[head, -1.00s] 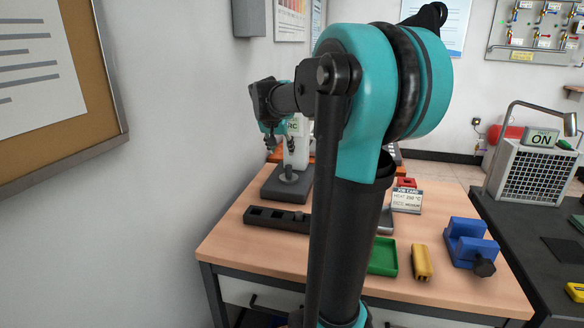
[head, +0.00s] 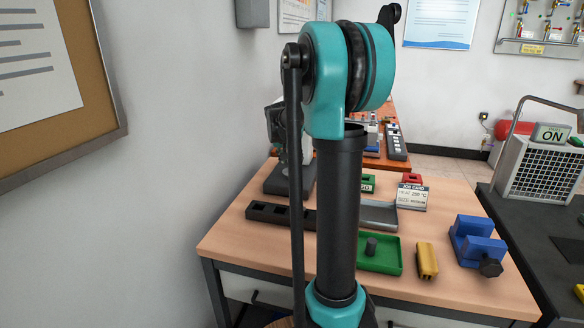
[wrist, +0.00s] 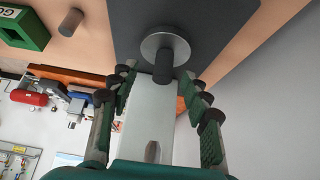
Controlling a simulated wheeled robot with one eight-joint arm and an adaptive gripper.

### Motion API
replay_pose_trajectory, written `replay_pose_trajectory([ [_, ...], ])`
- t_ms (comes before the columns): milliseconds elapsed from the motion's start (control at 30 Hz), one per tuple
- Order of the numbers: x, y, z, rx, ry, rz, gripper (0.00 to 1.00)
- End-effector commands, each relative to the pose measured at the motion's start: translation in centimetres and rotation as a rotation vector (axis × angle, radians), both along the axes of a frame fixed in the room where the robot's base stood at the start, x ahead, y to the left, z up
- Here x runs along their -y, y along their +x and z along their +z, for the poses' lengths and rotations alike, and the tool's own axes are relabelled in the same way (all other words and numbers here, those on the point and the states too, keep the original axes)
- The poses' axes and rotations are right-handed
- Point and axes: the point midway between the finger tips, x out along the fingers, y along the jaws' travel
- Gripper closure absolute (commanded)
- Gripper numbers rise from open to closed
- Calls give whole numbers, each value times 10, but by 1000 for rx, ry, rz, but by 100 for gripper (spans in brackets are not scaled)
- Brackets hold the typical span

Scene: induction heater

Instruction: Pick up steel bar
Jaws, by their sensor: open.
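In the wrist view a short dark cylinder (wrist: 165,62), which looks like a steel bar, stands on a round grey disc (wrist: 150,42) over a dark base. My gripper (wrist: 160,77) is open, its fingertips on either side of the cylinder's near end, with no contact visible. A similar short cylinder (wrist: 70,22) stands on the wooden table beside a green GO box (wrist: 22,26). Another dark cylinder (head: 371,246) stands in the green tray (head: 393,266) in the head view. I cannot tell these apart as to material. My gripper is hidden behind my arm in the head view.
The bench tester (head: 275,181) stands at the table's back left, partly hidden by my arm. A black slotted block (head: 268,212), yellow block (head: 427,261), blue vise (head: 474,243) and job card (head: 412,196) share the wooden table. A wall is close on the left.

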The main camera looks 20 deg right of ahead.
Motion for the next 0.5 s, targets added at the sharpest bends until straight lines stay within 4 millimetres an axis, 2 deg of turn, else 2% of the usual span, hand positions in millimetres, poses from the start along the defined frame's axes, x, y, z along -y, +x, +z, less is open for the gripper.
replay_pose_trajectory([
  [167, 2, 8, -10, 0, 0, 0, 52],
  [500, 11, 28, -42, 1, -1, 1, 52],
])
